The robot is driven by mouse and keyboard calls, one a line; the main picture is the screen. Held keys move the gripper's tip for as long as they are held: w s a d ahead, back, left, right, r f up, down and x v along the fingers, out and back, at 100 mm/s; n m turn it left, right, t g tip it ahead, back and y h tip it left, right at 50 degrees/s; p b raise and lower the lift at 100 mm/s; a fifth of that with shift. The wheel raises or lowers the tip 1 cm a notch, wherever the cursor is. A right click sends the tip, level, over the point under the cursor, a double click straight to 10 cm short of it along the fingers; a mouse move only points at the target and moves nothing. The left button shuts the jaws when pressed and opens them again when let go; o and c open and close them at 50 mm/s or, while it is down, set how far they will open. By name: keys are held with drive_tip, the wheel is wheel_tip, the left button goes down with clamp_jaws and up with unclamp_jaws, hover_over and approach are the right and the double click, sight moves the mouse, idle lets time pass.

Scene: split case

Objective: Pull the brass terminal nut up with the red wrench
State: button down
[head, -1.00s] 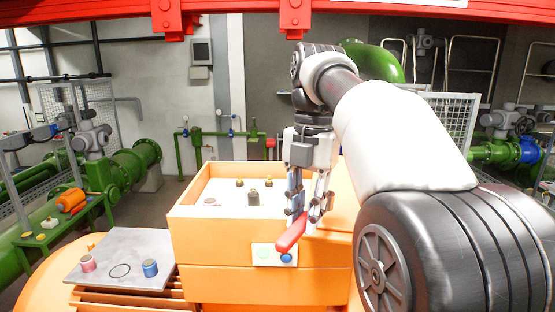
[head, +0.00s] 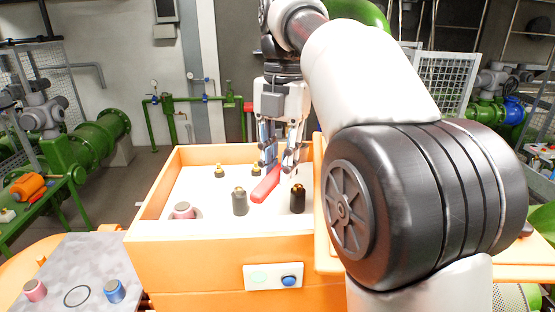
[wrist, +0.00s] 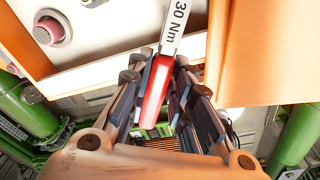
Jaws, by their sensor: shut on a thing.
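My gripper (head: 279,165) is shut on the red wrench (head: 265,184), inside the orange case's outline. In the wrist view the wrench's red handle (wrist: 155,92) lies between my fingers (wrist: 160,80), and its pale shank reads "30 Nm". The wrench head is out of that view. In the head view brass-topped terminals stand in the case: two small ones at the back (head: 219,171) (head: 256,169) and two taller dark posts, one left (head: 240,202) and one right (head: 297,200) of the wrench. I cannot tell which carries the nut or whether the wrench touches any.
The orange case (head: 190,245) has raised walls around a white floor. A pink-topped knob (head: 184,211) sits at its front left. A panel with a blue button (head: 290,281) is on its front. A grey plate (head: 75,265) with pink and blue cylinders lies left.

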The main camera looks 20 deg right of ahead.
drive_tip(key=shift+w, duration=0.15)
drive_tip(key=shift+s+f+b, duration=0.25)
drive_tip(key=shift+f+b, duration=0.1)
drive_tip(key=shift+w+f+b, duration=0.15)
drive_tip(key=shift+f+b, duration=1.65)
drive_tip(key=shift+f, duration=0.7)
drive_tip(key=shift+f, duration=0.15)
drive_tip(key=shift+f, duration=0.45)
drive_tip(key=shift+f, duration=0.75)
idle(1.7)
drive_tip(key=shift+a, duration=0.1)
drive_tip(key=w+a+m+p, duration=0.1)
drive_tip(key=w+m+p, duration=0.1)
drive_tip(key=m+p, duration=0.1)
drive_tip(key=shift+w+a, duration=0.25)
drive_tip(key=shift+a, duration=0.1)
idle(1.0)
